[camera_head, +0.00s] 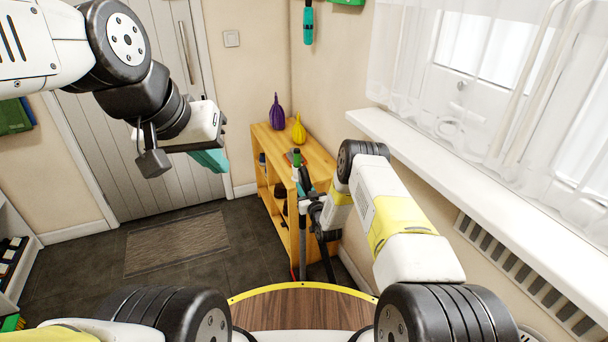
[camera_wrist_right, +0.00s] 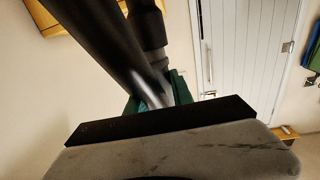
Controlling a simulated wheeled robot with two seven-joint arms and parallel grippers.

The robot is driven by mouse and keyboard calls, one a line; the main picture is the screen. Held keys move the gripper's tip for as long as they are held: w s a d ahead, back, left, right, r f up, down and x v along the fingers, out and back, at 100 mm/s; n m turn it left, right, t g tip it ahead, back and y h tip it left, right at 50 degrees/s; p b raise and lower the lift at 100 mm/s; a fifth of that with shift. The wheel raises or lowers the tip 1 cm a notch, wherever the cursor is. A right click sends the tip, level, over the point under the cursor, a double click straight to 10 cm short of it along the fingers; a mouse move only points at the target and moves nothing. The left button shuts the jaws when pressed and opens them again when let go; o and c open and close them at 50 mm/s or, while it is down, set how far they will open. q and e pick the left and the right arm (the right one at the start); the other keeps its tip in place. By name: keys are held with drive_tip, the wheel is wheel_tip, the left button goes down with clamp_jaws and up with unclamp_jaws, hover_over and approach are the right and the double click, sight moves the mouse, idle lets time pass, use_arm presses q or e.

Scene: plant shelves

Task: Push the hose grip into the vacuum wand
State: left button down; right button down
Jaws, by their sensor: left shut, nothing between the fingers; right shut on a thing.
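My left gripper (camera_head: 208,158) is high at the left of the head view, in front of the door, with teal fingers shut and nothing held. My right gripper (camera_head: 316,212) is low beside the wooden shelf, shut on a black tubular part. In the right wrist view, the black tube (camera_wrist_right: 105,45) runs down between the green fingers, with a second collared black piece (camera_wrist_right: 148,35) beside it. I cannot tell surely which is the hose grip. A grey upright tube (camera_head: 303,243), likely the vacuum wand, stands by the shelf. Whether the parts touch is hidden.
The wooden shelf (camera_head: 279,150) carries a purple vase (camera_head: 277,113) and a yellow vase (camera_head: 299,131). The windowsill (camera_head: 470,185) runs along the right. A round wooden top with a yellow rim (camera_head: 290,287) is in front. Floor around the doormat (camera_head: 178,243) is clear.

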drive_tip(key=shift+f, duration=0.75)
drive_tip(key=c, duration=1)
unclamp_jaws()
drive_tip(key=shift+c, duration=0.2)
drive_tip(key=v, duration=0.8)
